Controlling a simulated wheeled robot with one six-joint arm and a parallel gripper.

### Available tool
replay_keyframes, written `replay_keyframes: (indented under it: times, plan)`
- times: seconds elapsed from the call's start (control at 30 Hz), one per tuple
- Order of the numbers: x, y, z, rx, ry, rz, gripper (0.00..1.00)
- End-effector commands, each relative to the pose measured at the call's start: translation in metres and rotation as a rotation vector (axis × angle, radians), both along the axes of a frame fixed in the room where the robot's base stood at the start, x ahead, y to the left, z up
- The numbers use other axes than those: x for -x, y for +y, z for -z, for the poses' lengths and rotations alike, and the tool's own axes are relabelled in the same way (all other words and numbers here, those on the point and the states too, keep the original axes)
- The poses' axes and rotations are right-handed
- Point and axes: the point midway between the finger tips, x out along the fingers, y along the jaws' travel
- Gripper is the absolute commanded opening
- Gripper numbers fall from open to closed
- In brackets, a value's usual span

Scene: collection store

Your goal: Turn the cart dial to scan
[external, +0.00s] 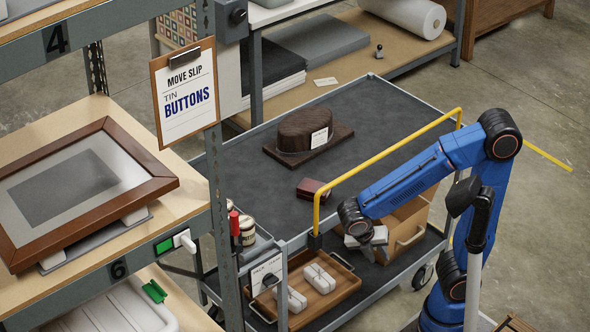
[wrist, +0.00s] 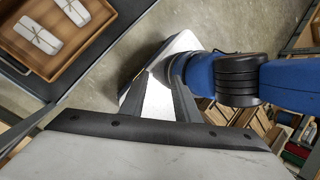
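The dial is a black knob (external: 270,280) on a white lettered plate (external: 264,268) at the near left end of the cart (external: 385,110). The lettering is too small to read, and I cannot tell which way the knob points. My gripper (external: 368,243) hangs below my blue forearm, to the right of the dial and clearly apart from it, near the yellow rail. Its fingers are small and partly hidden in the external view. The dial does not show in the wrist view.
A wooden tray (external: 338,295) with white tied bundles sits beside the dial; the tray (wrist: 84,48) also shows in the wrist view. A brown hat (external: 303,130) and dark red box (external: 312,189) lie on top. A shelf post (external: 222,180) stands left.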

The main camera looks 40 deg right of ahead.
Motion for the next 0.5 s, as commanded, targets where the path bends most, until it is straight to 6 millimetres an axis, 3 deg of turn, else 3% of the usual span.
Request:
replay_keyframes:
  times: [0.37,0.5]
  plan:
    - [-0.011,0.06,-0.001,0.313,0.067,-0.654,0.29]
    - [-0.016,0.093,-0.007,0.454,0.065,-0.884,0.29]
